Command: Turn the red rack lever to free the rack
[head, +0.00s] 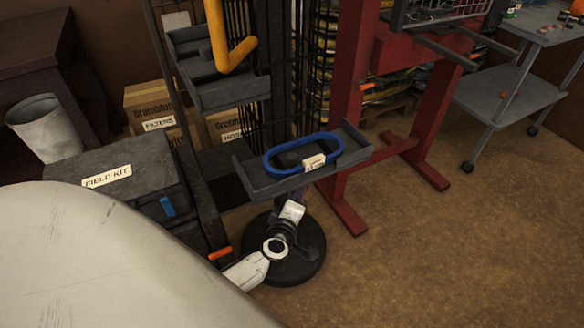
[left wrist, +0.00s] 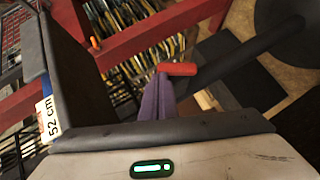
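A red lever (left wrist: 178,68) shows in the left wrist view, right at the tips of the purple fingers of my left gripper (left wrist: 158,95). The fingers look close together, but I cannot tell whether they grip the lever or only touch it. In the head view my left gripper (head: 299,198) reaches up from below, under a grey tray (head: 265,186). The tray hides its fingertips and that lever there. An orange-red handle (head: 364,87) sits on the red frame (head: 345,110). Another (head: 219,253) sits low at the left. My right gripper is not in view.
A blue ring (head: 273,166) with a label lies on the tray. A round black base (head: 300,262) stands below. A field kit case (head: 120,175), cartons (head: 150,105) and a bucket (head: 42,128) are at the left. A grey cart (head: 510,95) is at the right. The floor at lower right is clear.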

